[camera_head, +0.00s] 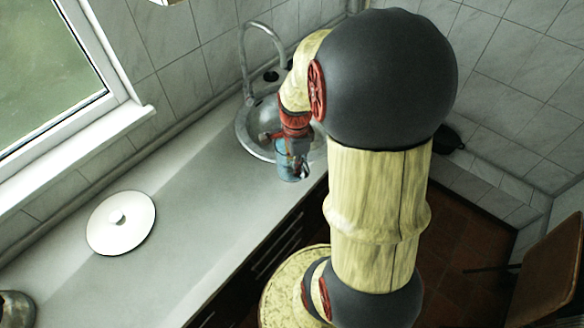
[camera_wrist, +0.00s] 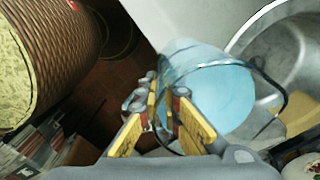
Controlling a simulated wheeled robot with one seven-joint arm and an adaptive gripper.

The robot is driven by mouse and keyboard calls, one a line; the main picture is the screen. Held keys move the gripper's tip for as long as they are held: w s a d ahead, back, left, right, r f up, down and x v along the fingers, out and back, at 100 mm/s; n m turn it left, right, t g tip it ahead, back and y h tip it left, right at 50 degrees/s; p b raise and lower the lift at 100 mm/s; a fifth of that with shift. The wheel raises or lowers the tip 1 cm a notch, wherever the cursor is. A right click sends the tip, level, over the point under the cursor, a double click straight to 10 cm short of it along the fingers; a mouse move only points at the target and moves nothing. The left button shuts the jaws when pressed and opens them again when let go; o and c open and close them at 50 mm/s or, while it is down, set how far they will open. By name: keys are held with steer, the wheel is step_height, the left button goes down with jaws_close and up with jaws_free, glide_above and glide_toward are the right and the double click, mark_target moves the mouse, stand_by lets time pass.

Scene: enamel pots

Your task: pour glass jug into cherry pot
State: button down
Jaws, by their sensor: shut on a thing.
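The glass jug, light blue and see-through, hangs below my gripper (camera_head: 295,146) at the near edge of the sink in the head view (camera_head: 288,172). In the wrist view the jug (camera_wrist: 222,92) fills the middle right, with a dark curved line along its rim and side. My gripper's yellow fingers (camera_wrist: 165,105) are shut at the jug's left side; the exact contact is hard to see. A white thing with red and green marks (camera_wrist: 304,166) shows in the wrist view's bottom right corner, perhaps the cherry pot; most of it is cut off. No cherry pot is recognisable in the head view.
The metal sink (camera_head: 246,128) with its tap (camera_head: 262,32) is behind the jug. A white lid with a knob (camera_head: 121,224) lies on the grey counter (camera_head: 205,205). A dark metal vessel (camera_head: 16,308) is cut off at bottom left. The counter between lid and sink is clear.

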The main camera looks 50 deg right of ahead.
steer(key=shift+d+r, duration=0.1)
steer(key=shift+r, duration=0.05)
steer(key=shift+w+n, duration=0.3)
steer(key=shift+w, duration=0.05)
steer(key=w+a+f+n+b, duration=0.3)
steer(key=w+a+f+n, duration=0.2)
steer(key=w+a+n, duration=0.6)
steer(key=w+a+f+n+b, duration=0.3)
steer(key=w+a+f+n, duration=0.2)
steer(key=w+a+n, duration=0.6)
steer(key=shift+a+n+b, duration=0.3)
steer(key=shift+a+n, duration=0.3)
steer(key=shift+n, duration=0.1)
